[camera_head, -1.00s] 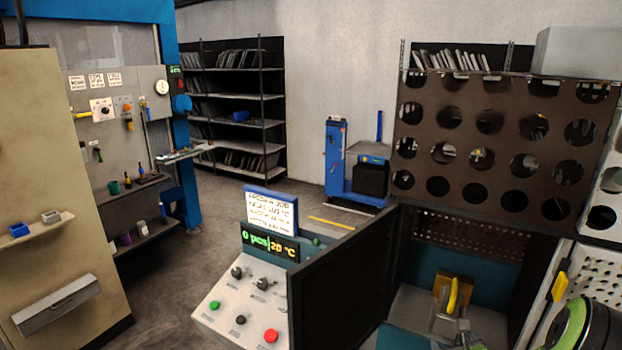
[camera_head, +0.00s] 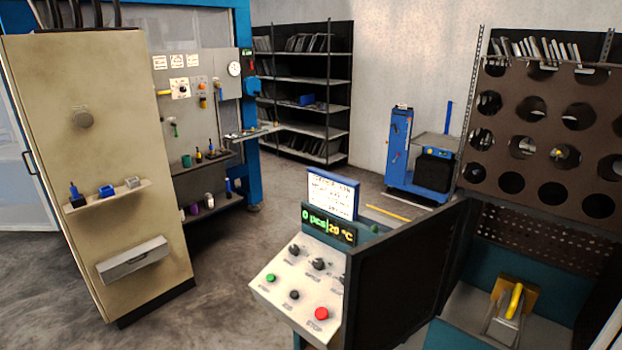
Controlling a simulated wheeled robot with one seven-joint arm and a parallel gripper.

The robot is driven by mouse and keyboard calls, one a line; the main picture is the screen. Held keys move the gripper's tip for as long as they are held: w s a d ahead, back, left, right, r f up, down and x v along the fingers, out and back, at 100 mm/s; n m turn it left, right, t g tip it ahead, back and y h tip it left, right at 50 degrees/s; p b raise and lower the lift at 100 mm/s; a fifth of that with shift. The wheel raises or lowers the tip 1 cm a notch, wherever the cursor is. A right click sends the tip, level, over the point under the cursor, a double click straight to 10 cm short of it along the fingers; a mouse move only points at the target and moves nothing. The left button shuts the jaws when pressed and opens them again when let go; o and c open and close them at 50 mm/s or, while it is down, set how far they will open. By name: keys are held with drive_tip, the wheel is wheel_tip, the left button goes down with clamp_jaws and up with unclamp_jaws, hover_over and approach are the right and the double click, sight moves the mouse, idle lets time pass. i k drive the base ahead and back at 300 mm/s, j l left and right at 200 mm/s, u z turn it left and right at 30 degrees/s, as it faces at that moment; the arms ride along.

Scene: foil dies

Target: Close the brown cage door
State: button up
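A brown panel with rows of large round holes (camera_head: 540,140), which looks like the cage door, stands at the upper right. It hangs above the front of a machine bay, and its right side is cut off by the picture edge. Below it the bay is open to view. Inside are a teal wall and a yellow-handled fixture (camera_head: 514,300). A brown back panel with small holes (camera_head: 540,235) shows deeper in. My gripper is not in view.
A dark side panel (camera_head: 405,285) borders the bay's left. Beside it stands a control console (camera_head: 300,288) with buttons and a display. A beige cabinet (camera_head: 105,170) stands at left. Floor (camera_head: 225,265) is clear between cabinet and console. A blue stand (camera_head: 400,150) and shelves (camera_head: 310,90) are behind.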

sight(390, 281)
drive_tip(key=i+j+z, duration=0.2)
drive_tip(key=z, duration=0.2)
drive_tip(key=i+j+z, duration=0.1)
drive_tip(key=j+z, duration=0.3)
drive_tip(key=i+j+z, duration=0.1)
drive_tip(key=j+z, duration=1.1)
drive_tip(key=j, duration=0.55)
drive_tip(key=i+j+u, duration=0.15)
drive_tip(key=j, duration=0.35)
drive_tip(key=i+j, duration=0.1)
drive_tip(key=j, duration=0.45)
